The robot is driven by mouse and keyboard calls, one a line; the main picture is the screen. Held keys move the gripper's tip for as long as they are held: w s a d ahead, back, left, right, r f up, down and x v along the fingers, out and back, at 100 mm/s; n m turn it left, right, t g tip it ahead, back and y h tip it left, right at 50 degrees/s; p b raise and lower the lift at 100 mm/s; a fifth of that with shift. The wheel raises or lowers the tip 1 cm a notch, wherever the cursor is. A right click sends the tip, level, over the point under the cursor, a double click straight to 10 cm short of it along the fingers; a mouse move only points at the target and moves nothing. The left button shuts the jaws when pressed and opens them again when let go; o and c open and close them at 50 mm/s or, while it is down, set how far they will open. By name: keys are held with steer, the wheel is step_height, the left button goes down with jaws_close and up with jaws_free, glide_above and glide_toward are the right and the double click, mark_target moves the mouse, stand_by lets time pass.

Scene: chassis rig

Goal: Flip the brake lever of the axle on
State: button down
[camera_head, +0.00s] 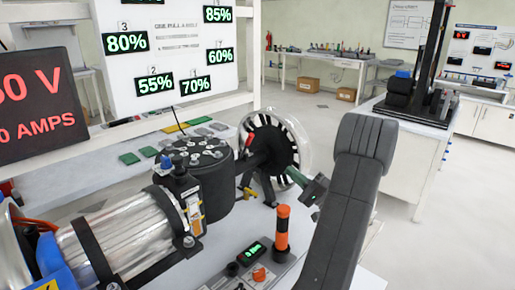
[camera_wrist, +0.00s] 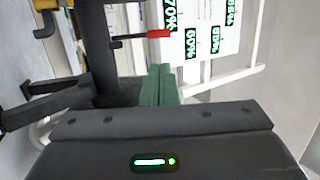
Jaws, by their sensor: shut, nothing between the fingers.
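The axle assembly (camera_head: 257,160) has a dark hub, a black post and a wheel with a clear rim (camera_head: 303,145). A red-tipped lever (camera_head: 250,141), apparently the brake lever, sits at the hub's upper left. In the wrist view its red grip (camera_wrist: 159,33) is on a thin black bar, just beyond my fingertips and apart from them. My gripper (camera_head: 289,171) has green fingers, which show pressed together and empty in the wrist view (camera_wrist: 159,68). It is at the right of the axle post, lower than the red grip. My dark arm hides part of the bench.
An orange-handled stick (camera_head: 282,232) rises from a control panel in front. A white percentage board (camera_head: 165,60) stands behind. Open floor (camera_head: 305,115) lies beyond the bench.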

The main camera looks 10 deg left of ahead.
steer(key=p, duration=0.3)
glide_toward(246, 146)
steer(key=w+a+r, duration=0.2)
steer(key=a+r, duration=0.2)
steer(key=r, duration=0.1)
steer(key=shift+r, duration=0.15)
